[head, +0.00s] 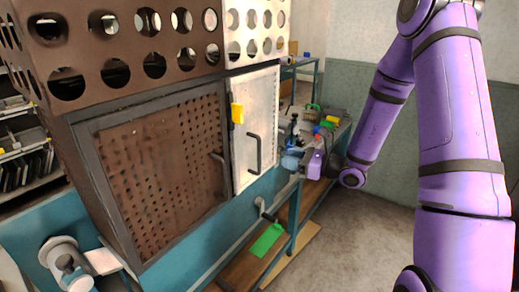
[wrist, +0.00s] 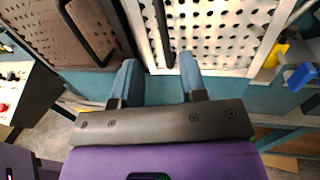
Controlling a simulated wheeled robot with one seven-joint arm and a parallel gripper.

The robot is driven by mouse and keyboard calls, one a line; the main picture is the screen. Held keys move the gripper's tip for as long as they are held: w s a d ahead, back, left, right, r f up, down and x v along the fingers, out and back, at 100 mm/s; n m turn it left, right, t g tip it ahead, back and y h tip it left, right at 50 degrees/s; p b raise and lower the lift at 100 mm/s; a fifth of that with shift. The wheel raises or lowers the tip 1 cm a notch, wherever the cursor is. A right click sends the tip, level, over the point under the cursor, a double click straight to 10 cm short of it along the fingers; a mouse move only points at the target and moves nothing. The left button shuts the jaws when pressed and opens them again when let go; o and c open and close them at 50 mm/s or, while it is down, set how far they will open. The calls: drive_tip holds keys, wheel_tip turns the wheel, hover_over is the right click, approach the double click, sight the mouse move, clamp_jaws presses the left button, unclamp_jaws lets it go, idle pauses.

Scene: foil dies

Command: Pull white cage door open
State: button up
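The white cage door (head: 256,112) is a narrow perforated panel and looks closed. Its dark bar handle (head: 258,155) stands upright on the lower part of the door. The perforated door (wrist: 215,30) fills the upper right of the wrist view, with a dark upright bar (wrist: 162,32) at its left. My gripper (head: 288,160) is to the right of the handle in the head view, low beside the cage. In the wrist view my gripper (wrist: 159,75) has two blue fingers spread apart, with the bar's lower end showing between their tips. I cannot tell the depth gap. Nothing is held.
A brown perforated door (head: 165,160) with its own dark handle (head: 218,172) is left of the white door. A yellow tag (head: 237,113) hangs on the white door's left edge. A teal bench with bright items stands behind my gripper. Open floor (head: 350,235) lies at right.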

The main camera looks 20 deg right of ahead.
hover_over(259, 171)
drive_tip(key=shift+w+d, duration=0.1)
drive_tip(key=shift+w, duration=0.25)
idle(0.3)
clamp_jaws()
